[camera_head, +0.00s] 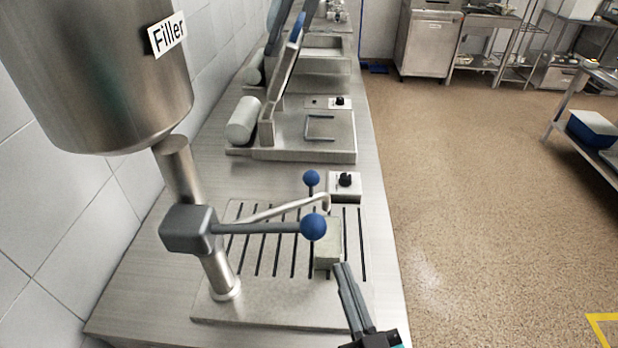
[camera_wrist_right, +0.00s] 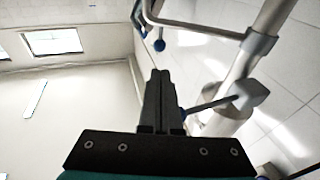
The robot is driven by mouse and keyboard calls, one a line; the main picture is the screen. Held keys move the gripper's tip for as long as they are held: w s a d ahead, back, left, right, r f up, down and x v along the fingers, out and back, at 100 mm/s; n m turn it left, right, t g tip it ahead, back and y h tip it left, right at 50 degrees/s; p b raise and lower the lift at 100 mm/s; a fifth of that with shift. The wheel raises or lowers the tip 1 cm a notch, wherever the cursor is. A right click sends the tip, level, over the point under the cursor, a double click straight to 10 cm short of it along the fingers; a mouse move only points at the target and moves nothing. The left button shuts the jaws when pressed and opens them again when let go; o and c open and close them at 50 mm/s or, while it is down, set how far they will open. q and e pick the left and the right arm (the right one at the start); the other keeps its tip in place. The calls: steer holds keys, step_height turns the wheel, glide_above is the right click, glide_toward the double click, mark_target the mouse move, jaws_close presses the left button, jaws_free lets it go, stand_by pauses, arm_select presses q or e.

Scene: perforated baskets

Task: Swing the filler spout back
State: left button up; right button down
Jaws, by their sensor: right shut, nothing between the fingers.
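The filler is a steel hopper (camera_head: 110,75) labelled "Filler" at the upper left, on a post with a grey block (camera_head: 188,229). A thin bent spout (camera_head: 270,211) runs right from the block, its tip above a pale square container (camera_head: 328,250). A grey lever with a blue ball knob (camera_head: 313,227) also reaches right from the block. My right gripper (camera_head: 341,268) is shut and empty, its tips close by the container's near edge and below the knob; I cannot tell if they touch. Its fingers (camera_wrist_right: 160,75) also show shut in the right wrist view. My left gripper is out of view.
A second blue ball (camera_head: 311,178) stands behind the spout, with a small control box (camera_head: 344,186) beside it. The slotted plate (camera_head: 250,305) lies under the filler. Sealing machines (camera_head: 300,145) stand farther along the bench. Open floor lies to the right.

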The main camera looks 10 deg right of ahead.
steer(key=p, duration=0.2)
glide_toward(313, 185)
steer(key=w, duration=0.2)
steer(key=w+r, duration=0.1)
steer(key=w, duration=0.2)
steer(key=shift+w+a, duration=0.1)
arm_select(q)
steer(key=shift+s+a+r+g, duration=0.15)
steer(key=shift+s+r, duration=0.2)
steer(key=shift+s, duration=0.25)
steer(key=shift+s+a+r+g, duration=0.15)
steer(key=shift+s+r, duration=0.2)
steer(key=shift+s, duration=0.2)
arm_select(e)
steer(key=shift+w+r, duration=0.15)
steer(key=shift+w, duration=0.6)
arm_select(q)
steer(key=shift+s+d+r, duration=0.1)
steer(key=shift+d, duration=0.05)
arm_select(e)
steer(key=shift+w, duration=0.15)
